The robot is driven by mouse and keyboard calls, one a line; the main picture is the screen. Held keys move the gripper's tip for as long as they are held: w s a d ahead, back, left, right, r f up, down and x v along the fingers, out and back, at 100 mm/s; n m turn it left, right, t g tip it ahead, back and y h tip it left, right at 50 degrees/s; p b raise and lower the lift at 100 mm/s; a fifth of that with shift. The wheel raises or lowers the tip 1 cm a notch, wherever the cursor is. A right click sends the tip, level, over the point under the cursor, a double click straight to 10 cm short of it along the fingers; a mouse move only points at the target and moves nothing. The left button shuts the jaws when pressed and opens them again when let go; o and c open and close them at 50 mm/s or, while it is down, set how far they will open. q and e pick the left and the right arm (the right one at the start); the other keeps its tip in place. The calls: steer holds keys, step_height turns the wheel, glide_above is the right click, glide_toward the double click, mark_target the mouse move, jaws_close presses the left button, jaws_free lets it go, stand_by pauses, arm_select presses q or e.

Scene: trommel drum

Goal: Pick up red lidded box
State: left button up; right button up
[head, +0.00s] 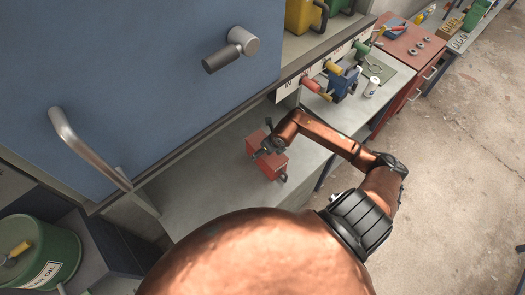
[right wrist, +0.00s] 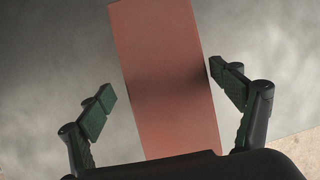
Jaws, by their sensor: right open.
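The red lidded box (head: 271,167) sits on the grey bench top below the blue cabinet in the head view. In the right wrist view the red box (right wrist: 168,75) fills the middle, seen from close by. My right gripper (head: 264,153) is at the box, partly covering it in the head view. In the right wrist view my right gripper (right wrist: 161,85) is open, with one finger on each side of the box. The right finger looks close to the box's edge; the left finger is apart from it. Contact is not clear. My left gripper is not in view.
The blue cabinet (head: 120,70) with metal handles stands over the back of the grey bench (head: 205,180). A blue vise (head: 343,84) and a white can (head: 371,87) are further along. A green drum (head: 42,255) stands at lower left. Open floor (head: 450,170) lies right.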

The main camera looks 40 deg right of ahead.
steer(key=x, duration=0.2)
steer(key=p+x, duration=0.1)
steer(key=x, duration=0.1)
steer(key=p+x, duration=0.1)
steer(key=x, duration=0.1)
steer(key=shift+s+d+f, duration=0.1)
steer(key=shift+d+f, duration=0.2)
steer(key=shift+d, duration=0.05)
steer(key=shift+f, duration=0.55)
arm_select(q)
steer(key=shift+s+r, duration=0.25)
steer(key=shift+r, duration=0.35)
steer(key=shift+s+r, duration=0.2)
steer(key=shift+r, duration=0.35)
arm_select(e)
steer(key=c, duration=1.5)
steer(key=shift+r, duration=0.1)
